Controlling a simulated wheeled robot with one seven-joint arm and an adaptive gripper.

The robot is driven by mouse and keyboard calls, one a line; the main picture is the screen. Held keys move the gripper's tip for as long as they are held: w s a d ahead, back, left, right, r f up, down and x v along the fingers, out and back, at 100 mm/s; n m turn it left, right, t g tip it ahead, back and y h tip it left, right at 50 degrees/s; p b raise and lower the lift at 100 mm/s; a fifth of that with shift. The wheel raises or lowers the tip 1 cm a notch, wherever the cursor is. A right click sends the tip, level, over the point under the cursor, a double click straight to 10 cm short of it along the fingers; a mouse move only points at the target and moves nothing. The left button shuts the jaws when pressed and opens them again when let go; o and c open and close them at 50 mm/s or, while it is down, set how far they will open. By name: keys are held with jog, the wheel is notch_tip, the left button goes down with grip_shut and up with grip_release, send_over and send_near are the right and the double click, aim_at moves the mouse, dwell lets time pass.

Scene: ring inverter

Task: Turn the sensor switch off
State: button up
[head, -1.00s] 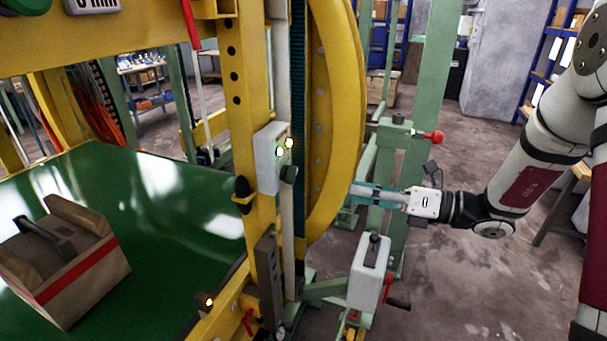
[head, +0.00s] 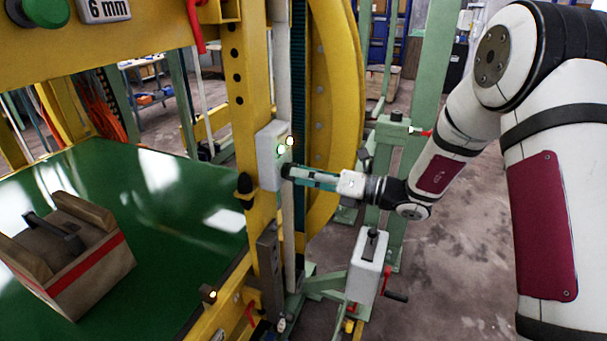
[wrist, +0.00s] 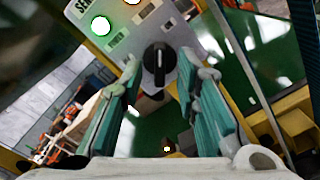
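The sensor switch box (head: 268,158) is a light grey box on the yellow post in the head view, with two lit lamps on its face. In the wrist view its panel (wrist: 196,38) carries partly cut-off lettering, "SEN". A black rotary knob (wrist: 159,62) sits at the panel's lower part, its pointer ridge nearly upright in the picture. My gripper (wrist: 160,76) is open, with one teal-padded finger on each side of the knob in that view. I cannot tell whether either finger touches it. In the head view my gripper (head: 290,172) is at the box and hides the knob.
A yellow ring (head: 340,120) stands just behind my gripper. A grey box with a red crank (head: 368,265) stands below my forearm. A green platform (head: 165,235) bears a brown crate (head: 95,260) at the left. Open floor (head: 460,260) lies right of the green frame.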

jog(key=shift+a, duration=0.25)
grip_shut()
jog(key=shift+w+n, duration=0.1)
jog(key=shift+n, duration=0.3)
jog(key=shift+n+p, duration=0.7)
jog(key=shift+n, duration=7)
